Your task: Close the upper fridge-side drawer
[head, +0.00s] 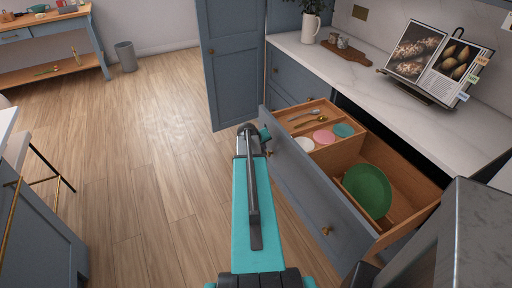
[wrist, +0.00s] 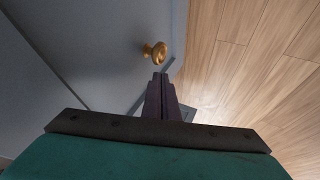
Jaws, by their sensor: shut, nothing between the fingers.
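The upper drawer (head: 300,180) stands pulled out from under the counter in the head view, with a blue-grey front, wooden inside and brass knobs. One knob (head: 327,231) shows near its right end; the wrist view shows a brass knob (wrist: 155,52) on a blue-grey face. My gripper (wrist: 160,78) is shut and empty, its fingertips just below that knob in the wrist picture. In the head view my arm's end is by the drawer front's left end, and the fingers are mostly hidden. I cannot tell whether they touch the front.
The drawer holds a green plate (head: 368,190), small coloured dishes (head: 323,137) and utensils. A dark grey appliance (head: 450,240) stands at the lower right. A tall blue-grey door (head: 235,75) stands behind. The wooden floor (head: 150,140) to the left is clear. A cookbook (head: 435,60) rests on the counter.

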